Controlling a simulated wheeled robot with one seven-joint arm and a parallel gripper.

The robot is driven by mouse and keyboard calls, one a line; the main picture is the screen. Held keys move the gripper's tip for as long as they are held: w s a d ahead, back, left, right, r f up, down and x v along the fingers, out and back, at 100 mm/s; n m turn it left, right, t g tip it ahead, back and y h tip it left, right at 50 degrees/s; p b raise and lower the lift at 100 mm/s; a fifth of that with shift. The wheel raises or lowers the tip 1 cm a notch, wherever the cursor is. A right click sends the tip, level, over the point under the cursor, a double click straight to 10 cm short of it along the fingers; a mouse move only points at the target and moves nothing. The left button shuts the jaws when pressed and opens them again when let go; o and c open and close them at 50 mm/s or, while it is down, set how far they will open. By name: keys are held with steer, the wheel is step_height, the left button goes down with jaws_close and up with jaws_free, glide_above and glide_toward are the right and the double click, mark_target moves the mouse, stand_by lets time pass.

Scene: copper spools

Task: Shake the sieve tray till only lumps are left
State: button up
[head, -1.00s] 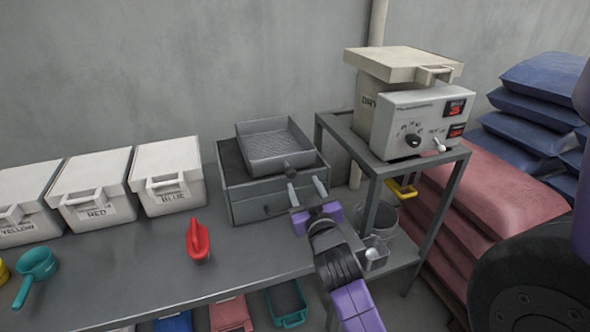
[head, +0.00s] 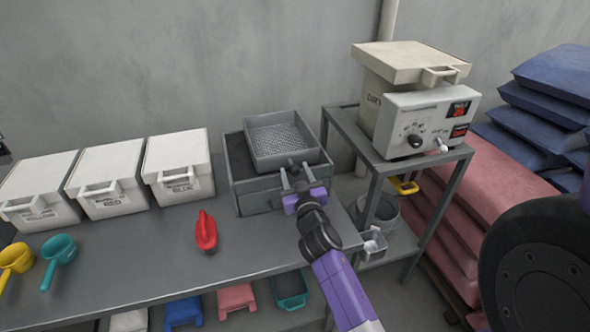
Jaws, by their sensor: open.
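The sieve tray (head: 257,123) is a grey, square, shallow tray. It sits on top of the grey drawer box (head: 236,184) on the bench. Its floor looks speckled or perforated; I cannot tell whether lumps or powder lie on it. A short dark handle (head: 300,165) sticks out from its front right side toward me. My gripper (head: 297,176) is open, with its fingers at the handle, one on each side as far as I can see. I cannot tell whether they touch it.
White lidded bins, including a blue-labelled one (head: 180,165), stand at the left. A red scoop (head: 206,232) and a teal scoop (head: 59,258) lie on the grey bench (head: 140,270). A cream machine (head: 425,115) stands on a metal stand at the right.

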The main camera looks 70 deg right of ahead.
steer(key=shift+w+d, duration=0.2)
steer(key=shift+d, duration=0.1)
jaws_close()
stand_by(1.3)
